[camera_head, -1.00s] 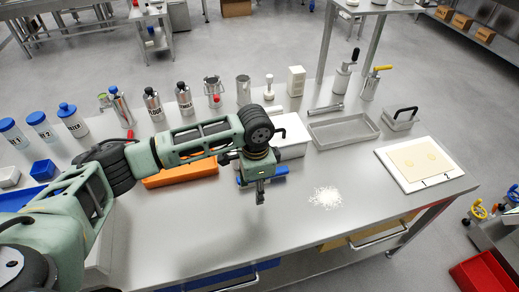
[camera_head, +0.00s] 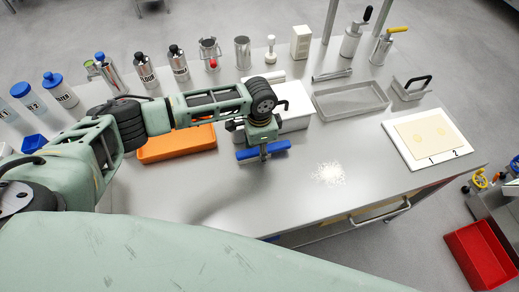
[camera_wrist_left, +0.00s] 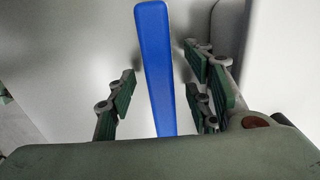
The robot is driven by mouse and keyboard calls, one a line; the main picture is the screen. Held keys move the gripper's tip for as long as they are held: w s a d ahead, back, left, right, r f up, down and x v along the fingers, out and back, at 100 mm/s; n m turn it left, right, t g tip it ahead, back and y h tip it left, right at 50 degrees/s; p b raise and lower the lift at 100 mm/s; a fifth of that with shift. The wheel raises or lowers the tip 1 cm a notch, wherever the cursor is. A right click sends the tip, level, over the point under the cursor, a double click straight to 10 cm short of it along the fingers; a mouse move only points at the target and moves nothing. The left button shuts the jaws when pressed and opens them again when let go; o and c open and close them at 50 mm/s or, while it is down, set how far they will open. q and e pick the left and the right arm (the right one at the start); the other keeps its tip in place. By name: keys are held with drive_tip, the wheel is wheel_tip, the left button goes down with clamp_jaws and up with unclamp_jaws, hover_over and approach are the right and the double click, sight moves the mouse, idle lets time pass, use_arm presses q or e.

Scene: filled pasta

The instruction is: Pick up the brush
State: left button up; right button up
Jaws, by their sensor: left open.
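The brush, seen as a blue bar (camera_head: 280,147), lies on the steel table in front of a white box in the head view. My left gripper (camera_head: 264,156) points down right at it and hides its middle. In the left wrist view the blue bar (camera_wrist_left: 154,40) runs lengthwise between the spread fingers of the left gripper (camera_wrist_left: 163,85). The fingers are open, with a gap to the bar on both sides. Bristles are not visible. My right gripper is not in view.
The white box (camera_head: 297,119) stands close behind the brush, and an orange tray (camera_head: 178,154) is to the left. A flour pile (camera_head: 328,173) lies to the right. Bottles and a grey tray (camera_head: 350,112) stand farther back. The table's front is clear.

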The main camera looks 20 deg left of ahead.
use_arm(q)
drive_tip(key=shift+f, duration=0.35)
drive_tip(key=shift+c, duration=0.5)
drive_tip(key=c, duration=0.4)
clamp_jaws()
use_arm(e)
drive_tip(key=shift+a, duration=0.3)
use_arm(q)
drive_tip(key=shift+r, duration=0.1)
drive_tip(key=shift+r, duration=0.1)
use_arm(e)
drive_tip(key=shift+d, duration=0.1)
